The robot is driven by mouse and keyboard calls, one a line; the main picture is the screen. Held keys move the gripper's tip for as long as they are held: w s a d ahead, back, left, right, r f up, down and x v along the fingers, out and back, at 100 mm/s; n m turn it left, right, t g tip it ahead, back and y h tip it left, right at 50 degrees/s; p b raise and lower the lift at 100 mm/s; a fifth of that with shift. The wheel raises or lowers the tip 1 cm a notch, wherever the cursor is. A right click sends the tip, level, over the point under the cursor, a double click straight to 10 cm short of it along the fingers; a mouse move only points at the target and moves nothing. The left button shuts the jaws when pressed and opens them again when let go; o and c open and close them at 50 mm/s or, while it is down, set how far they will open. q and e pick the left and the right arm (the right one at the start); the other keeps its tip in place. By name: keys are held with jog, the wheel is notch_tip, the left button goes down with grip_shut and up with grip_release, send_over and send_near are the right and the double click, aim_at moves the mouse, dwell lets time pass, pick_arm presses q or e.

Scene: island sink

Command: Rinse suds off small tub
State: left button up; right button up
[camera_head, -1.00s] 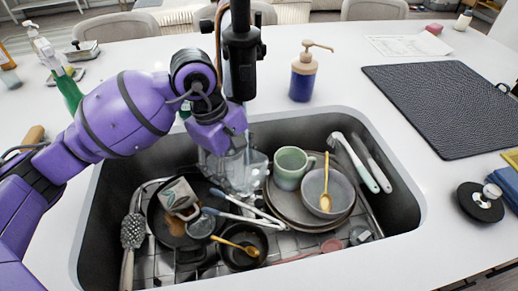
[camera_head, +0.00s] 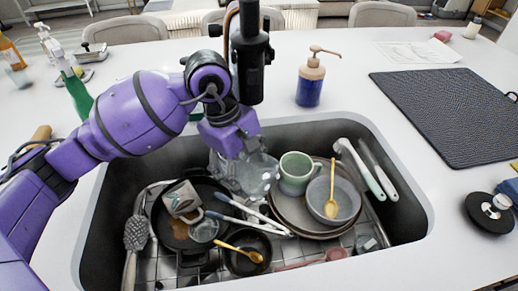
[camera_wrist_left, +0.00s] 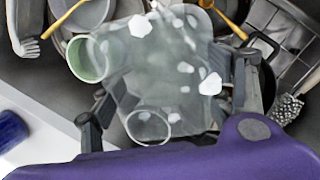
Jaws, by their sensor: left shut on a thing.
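The small tub (camera_head: 252,176) is clear and see-through, and it hangs tilted over the middle of the sink. In the left wrist view the tub (camera_wrist_left: 160,75) has several white patches of suds on it. My left gripper (camera_head: 232,152) is shut on the tub; in the left wrist view its fingers (camera_wrist_left: 168,105) stand on both sides of it. The black faucet (camera_head: 246,55) rises just behind my gripper. I cannot make out any running water. My right gripper is not in view.
The sink (camera_head: 412,190) holds a green mug (camera_head: 295,184), a grey bowl (camera_head: 345,196) on plates, a dark pan (camera_head: 165,238), a small black pan (camera_head: 247,262) and several utensils. A blue soap dispenser (camera_head: 309,88) stands behind the rim. A dark mat (camera_head: 445,110) lies at right.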

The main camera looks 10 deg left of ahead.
pick_arm(q)
jog(key=shift+a, duration=0.1)
jog(key=shift+s+a, duration=0.2)
jog(key=shift+a, duration=0.3)
jog(key=shift+d, duration=0.2)
jog(key=shift+w+d, duration=0.2)
jog(key=shift+d, duration=0.25)
jog(key=shift+s, duration=0.1)
jog(key=shift+s+d, duration=0.25)
jog(key=shift+s, duration=0.95)
jog(key=shift+s+d, duration=0.2)
jog(key=shift+s, duration=0.7)
jog(key=shift+s+d, duration=0.25)
jog(key=shift+s, duration=0.6)
jog(key=shift+s+d, duration=0.2)
jog(key=shift+s, duration=0.7)
